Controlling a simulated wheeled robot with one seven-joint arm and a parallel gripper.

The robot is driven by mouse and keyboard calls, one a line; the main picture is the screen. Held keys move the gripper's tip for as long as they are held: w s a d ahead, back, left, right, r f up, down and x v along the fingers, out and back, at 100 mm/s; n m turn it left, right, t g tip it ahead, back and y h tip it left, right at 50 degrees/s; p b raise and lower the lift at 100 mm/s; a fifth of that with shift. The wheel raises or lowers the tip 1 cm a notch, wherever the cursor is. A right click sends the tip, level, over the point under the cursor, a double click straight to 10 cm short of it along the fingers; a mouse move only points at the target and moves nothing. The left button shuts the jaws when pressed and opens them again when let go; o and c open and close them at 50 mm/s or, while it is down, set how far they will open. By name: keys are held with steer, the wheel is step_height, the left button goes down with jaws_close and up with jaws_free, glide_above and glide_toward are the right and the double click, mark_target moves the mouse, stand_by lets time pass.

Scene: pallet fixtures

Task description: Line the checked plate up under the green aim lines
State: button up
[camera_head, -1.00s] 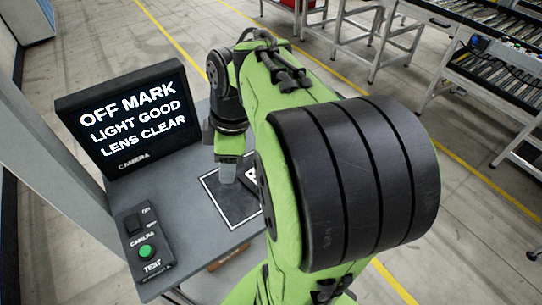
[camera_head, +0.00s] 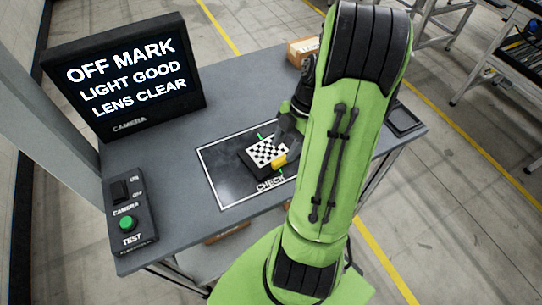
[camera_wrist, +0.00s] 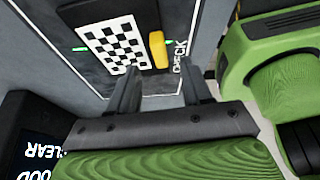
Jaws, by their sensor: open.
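The checked plate (camera_head: 267,151), black-and-white on a dark base with a yellow tab (camera_head: 279,160), lies on the dark CHECK mat (camera_head: 222,178). It also shows in the wrist view (camera_wrist: 118,45), where it looks turned a little against the mat's lettering. Short green aim lines (camera_head: 260,136) show at two opposite sides of the plate; the plate lies between them. My gripper (camera_wrist: 160,92) is open and empty, its fingertips just short of the plate and yellow tab in the wrist picture. In the head view my arm partly hides it.
A screen (camera_head: 124,75) reads OFF MARK, LIGHT GOOD, LENS CLEAR. A control box (camera_head: 131,210) with a switch and green TEST button stands at the table's left front. A cardboard box (camera_head: 302,50) is at the back; a black tray (camera_head: 404,118) is at the right.

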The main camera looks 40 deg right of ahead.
mark_target(280, 159)
steer(key=x, duration=0.4)
steer(key=shift+d+f+b, duration=0.1)
steer(key=shift+f+b, duration=0.05)
steer(key=shift+b, duration=0.2)
jaws_close()
